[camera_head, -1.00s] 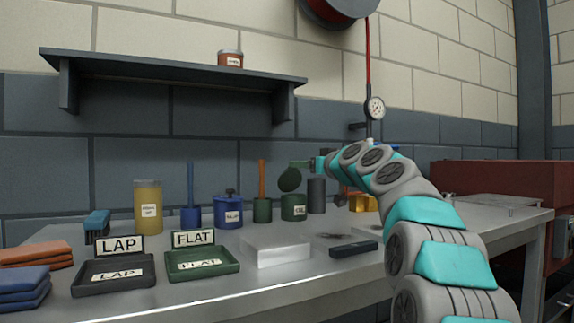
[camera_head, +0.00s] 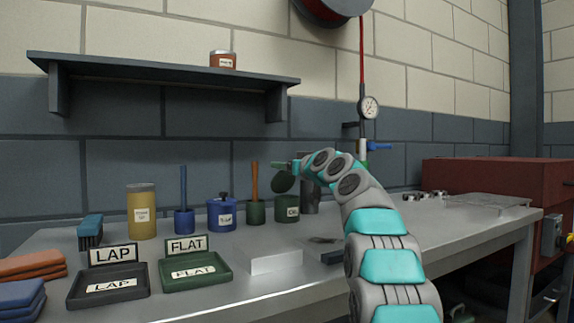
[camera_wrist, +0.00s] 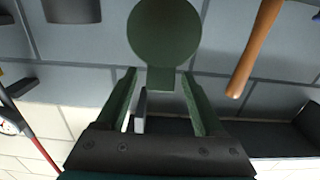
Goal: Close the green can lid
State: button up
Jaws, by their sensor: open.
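The green can (camera_head: 287,209) stands on the bench among other containers, with a label on its front. Its round green lid (camera_head: 283,181) is open, tilted up above the can. In the wrist view, the lid (camera_wrist: 165,32) is a dark green disc with a short tab at the fingertips. My gripper (camera_head: 284,165) is at the lid's upper edge. In the wrist view, my gripper (camera_wrist: 158,76) is open, with its green fingers spread on either side of the tab. Whether they touch it is unclear. The hinge is hard to make out.
A green pot with an orange-handled tool (camera_head: 255,210) stands just left of the can, with a blue lidded pot (camera_head: 222,213) beyond. A dark cylinder (camera_head: 310,196) is close on the right. The LAP tray (camera_head: 75,298), FLAT tray (camera_head: 226,271) and pale block (camera_head: 275,262) lie in front.

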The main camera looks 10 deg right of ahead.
grip_shut()
dwell(0.6)
dwell(0.8)
